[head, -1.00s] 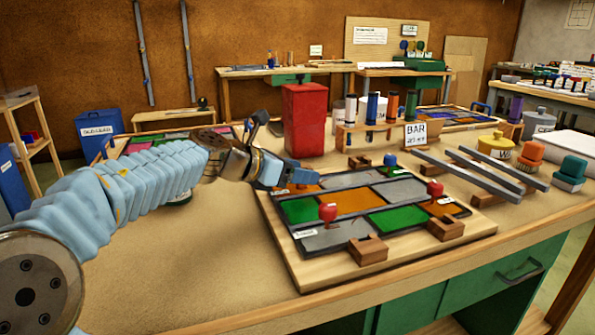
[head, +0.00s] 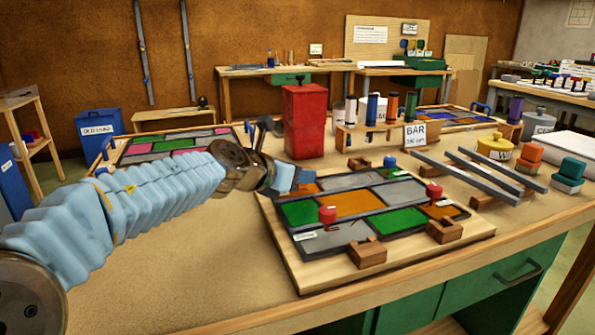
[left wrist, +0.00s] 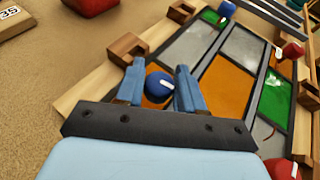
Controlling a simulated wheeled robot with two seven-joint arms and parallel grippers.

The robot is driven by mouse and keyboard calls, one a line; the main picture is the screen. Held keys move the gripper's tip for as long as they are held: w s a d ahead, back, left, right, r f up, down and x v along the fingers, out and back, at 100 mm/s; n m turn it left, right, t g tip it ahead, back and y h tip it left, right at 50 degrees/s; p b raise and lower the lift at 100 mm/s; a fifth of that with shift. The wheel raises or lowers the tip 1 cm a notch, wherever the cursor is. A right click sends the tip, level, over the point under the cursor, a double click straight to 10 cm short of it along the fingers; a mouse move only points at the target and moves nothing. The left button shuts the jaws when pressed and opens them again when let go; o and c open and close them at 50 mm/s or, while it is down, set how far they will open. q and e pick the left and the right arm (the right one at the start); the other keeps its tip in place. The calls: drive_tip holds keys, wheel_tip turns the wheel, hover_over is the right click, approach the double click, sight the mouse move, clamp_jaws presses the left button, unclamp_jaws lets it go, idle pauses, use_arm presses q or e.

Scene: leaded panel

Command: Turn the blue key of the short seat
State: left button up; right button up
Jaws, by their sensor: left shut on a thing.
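A leaded panel (head: 351,203) of green, orange and grey panes lies on a wooden board. My left gripper (head: 300,182) is at its back left corner, angled down. In the left wrist view, its two blue fingers (left wrist: 160,88) stand on either side of a blue key (left wrist: 158,87) with a white mark and are shut on it. The head view hides this key behind the gripper. Another blue key (head: 390,161) stands free at the back edge; it also shows in the left wrist view (left wrist: 227,9). My right gripper is not in view.
Red keys stand at the panel's front left (head: 327,214) and right (head: 433,190). Wooden blocks (head: 367,252) sit around the board's edges. A red bin (head: 305,121) stands behind the gripper. Grey bars (head: 478,173) lie to the right. The bench front left is clear.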

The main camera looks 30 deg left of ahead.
use_arm(q)
drive_tip(key=n+y, duration=0.2)
drive_tip(key=y, duration=0.1)
drive_tip(key=shift+a, duration=0.2)
drive_tip(key=n+y, duration=0.2)
drive_tip(key=y, duration=0.1)
drive_tip(key=n+g+y, duration=0.1)
drive_tip(key=n+y, duration=0.1)
drive_tip(key=n, duration=0.1)
drive_tip(key=shift+d+n+g+y, duration=0.2)
drive_tip(key=shift+n+g+y, duration=0.1)
drive_tip(key=shift+y, duration=0.1)
drive_tip(key=n+g+y, duration=0.2)
drive_tip(key=n+y, duration=0.1)
drive_tip(key=shift+w+g, duration=0.1)
drive_tip(key=shift+g, duration=0.2)
drive_tip(key=shift+n+g+y, duration=1.4)
drive_tip(key=shift+n+g, duration=0.4)
drive_tip(key=shift+n, duration=0.4)
drive_tip(key=shift+g, duration=0.3)
drive_tip(key=shift+r, duration=0.1)
drive_tip(key=o, duration=1)
drive_tip(key=shift+c, duration=0.2)
drive_tip(key=b+v, duration=0.2)
drive_tip(key=v, duration=1.2)
